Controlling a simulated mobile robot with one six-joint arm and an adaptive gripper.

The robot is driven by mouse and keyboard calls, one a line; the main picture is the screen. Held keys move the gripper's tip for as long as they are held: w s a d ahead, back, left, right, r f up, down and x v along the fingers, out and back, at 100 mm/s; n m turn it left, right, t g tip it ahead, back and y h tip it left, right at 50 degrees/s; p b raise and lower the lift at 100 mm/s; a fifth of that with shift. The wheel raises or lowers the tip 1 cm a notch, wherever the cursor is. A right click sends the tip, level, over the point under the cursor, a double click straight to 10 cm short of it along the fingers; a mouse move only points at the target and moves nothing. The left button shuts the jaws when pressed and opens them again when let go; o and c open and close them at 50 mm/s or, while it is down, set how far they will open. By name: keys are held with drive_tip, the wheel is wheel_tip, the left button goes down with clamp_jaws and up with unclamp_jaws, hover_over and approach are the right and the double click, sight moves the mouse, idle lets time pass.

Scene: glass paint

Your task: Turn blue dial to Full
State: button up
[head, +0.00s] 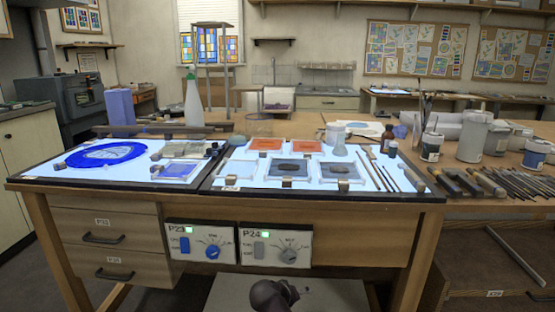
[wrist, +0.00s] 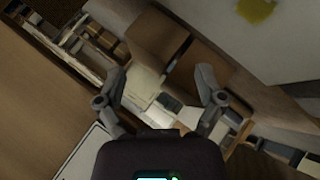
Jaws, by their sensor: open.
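The blue dial (head: 212,251) is on the white control panel P23 (head: 180,261) on the front of the light table. Its pointer direction and the small printing around it are too small to read surely. A blue switch (head: 184,245) sits left of the dial, under a lit green light. My arm shows at the bottom of the head view, below the panels; its gripper cannot be made out there. In the wrist view my gripper (wrist: 160,95) is open and empty, with its two fingers apart. The dial does not show in the wrist view.
Panel P24 (head: 276,247) with a grey dial (head: 288,255) stands right of P23. Drawers (head: 104,238) are to the left. The lit table top (head: 225,183) holds a blue glass disc (head: 105,154), trays and brushes. The space before the panels looks clear.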

drive_tip(key=s+d+f+m+g+y, duration=0.2)
drive_tip(key=s+d+f+g+y, duration=0.15)
drive_tip(key=d, duration=0.25)
drive_tip(key=s+d+f+m+g+y, duration=0.1)
drive_tip(key=s+d+f+g+y, duration=0.2)
drive_tip(key=s+d+g, duration=0.15)
wheel_tip(320, 180, up, 33)
drive_tip(key=p, duration=3.2)
drive_tip(key=shift+d+t+p, duration=0.25)
drive_tip(key=shift+t+p, duration=0.05)
drive_tip(key=shift+p, duration=0.05)
